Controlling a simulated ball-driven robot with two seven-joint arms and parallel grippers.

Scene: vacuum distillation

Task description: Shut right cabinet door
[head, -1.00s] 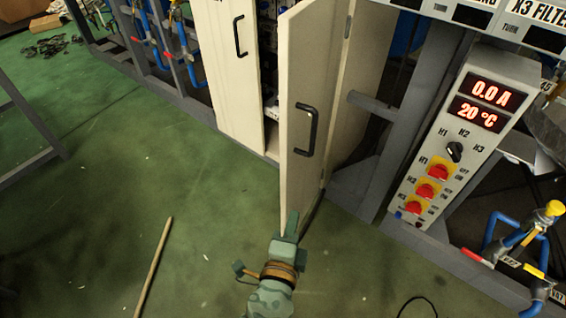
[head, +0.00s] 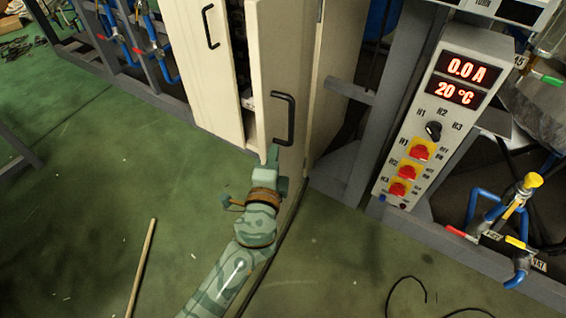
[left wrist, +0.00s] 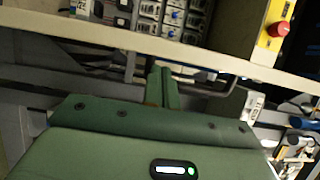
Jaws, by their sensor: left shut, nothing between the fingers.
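The right cabinet door (head: 268,70) is a cream panel with a black bar handle (head: 284,119), standing partly open with a dark gap on its left. The left cabinet door (head: 198,60) has its own black handle. My left gripper (head: 272,155) is shut and empty, with its fingertips at the lower part of the right door, just below the handle. I cannot tell whether they touch it. In the left wrist view, my gripper fingers (left wrist: 163,88) point at a pale door edge (left wrist: 150,42), with cabinet contents behind. My right gripper is out of view.
A control panel (head: 440,120) with red digits and red knobs stands right of the cabinet. Blue pipes with a yellow valve (head: 532,180) are at the far right. A wooden stick (head: 141,268) lies on the open green floor.

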